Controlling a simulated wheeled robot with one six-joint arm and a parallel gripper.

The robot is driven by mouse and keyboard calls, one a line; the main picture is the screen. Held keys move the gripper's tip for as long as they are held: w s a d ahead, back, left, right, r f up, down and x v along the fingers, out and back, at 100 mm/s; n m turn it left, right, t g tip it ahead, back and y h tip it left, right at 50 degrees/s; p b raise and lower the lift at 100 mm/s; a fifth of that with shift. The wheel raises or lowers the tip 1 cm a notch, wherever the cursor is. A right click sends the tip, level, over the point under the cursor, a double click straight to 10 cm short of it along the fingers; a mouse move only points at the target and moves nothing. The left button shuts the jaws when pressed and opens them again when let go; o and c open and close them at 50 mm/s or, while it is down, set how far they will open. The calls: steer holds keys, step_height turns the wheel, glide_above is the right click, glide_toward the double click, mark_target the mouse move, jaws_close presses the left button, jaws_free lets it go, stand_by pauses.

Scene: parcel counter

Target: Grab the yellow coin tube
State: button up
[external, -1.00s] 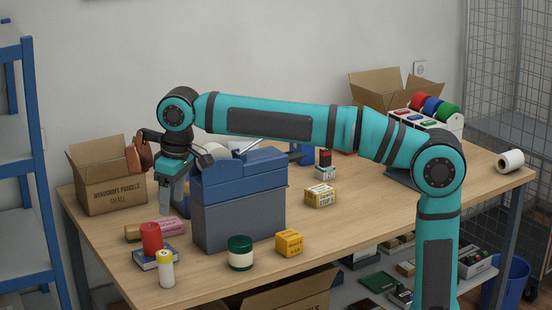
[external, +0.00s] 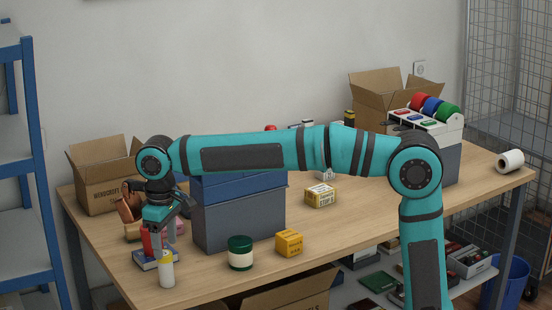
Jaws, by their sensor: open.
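The coin tube is a small upright pale cylinder with a yellow cap (external: 166,270) near the front left edge of the table. My gripper (external: 163,240) is open and points down just above and behind it in the picture. I cannot tell whether a finger touches the tube. A red cylinder (external: 147,244) stands on a blue book-like item (external: 147,262) just left of the tube, partly hidden by my gripper.
A grey-blue box (external: 240,212) stands right of my gripper. A green-lidded jar (external: 240,253) and a yellow box (external: 289,243) stand at the front. An open carton (external: 100,195) is behind on the left. The table front between tube and jar is clear.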

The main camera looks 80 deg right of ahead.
mark_target(165, 266)
steer(key=shift+w+a+f, duration=0.1)
steer(key=shift+a+f, duration=0.05)
steer(key=shift+f, duration=1.6)
steer(key=shift+a+f, duration=0.15)
steer(key=shift+f, duration=1.6)
steer(key=shift+c, duration=0.4)
steer(key=c, duration=1.1)
